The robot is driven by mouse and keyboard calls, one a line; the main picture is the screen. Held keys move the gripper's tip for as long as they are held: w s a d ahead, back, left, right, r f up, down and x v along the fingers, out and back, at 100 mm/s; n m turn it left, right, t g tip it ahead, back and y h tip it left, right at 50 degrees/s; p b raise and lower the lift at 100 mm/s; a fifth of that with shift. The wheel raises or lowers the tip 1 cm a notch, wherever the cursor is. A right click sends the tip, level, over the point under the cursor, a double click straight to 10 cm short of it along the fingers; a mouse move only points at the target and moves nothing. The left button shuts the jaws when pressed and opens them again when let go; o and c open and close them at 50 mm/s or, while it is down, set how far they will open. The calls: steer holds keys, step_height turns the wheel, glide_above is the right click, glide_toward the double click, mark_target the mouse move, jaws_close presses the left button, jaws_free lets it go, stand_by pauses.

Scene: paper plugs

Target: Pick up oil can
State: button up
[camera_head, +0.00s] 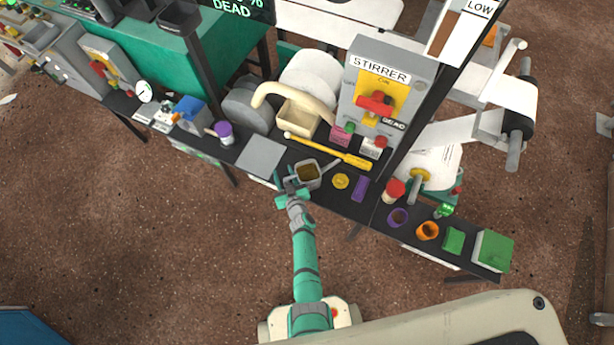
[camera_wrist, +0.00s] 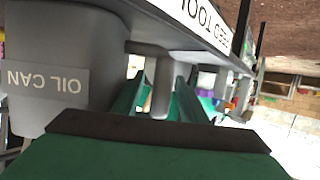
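The oil can (camera_head: 308,174) is a grey, open-topped can with brown contents, on the dark narrow table in the head view. In the wrist view the grey can (camera_wrist: 55,40) fills the left side, its "OIL CAN" label upside down. My gripper (camera_head: 290,190) is at the can's near left side. In the wrist view, a grey handle-like bar (camera_wrist: 161,85) shows between my green near finger with its dark pad and green parts behind. I cannot tell whether the fingers touch the bar.
A yellow tool (camera_head: 330,152) lies just behind the can. A yellow piece (camera_head: 341,181) and a purple block (camera_head: 361,188) lie to its right. A grey plate (camera_head: 262,157) is to its left. The stirrer machine (camera_head: 378,90) stands behind. The floor in front is clear.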

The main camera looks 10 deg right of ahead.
jaws_close()
steer(key=shift+r, duration=0.1)
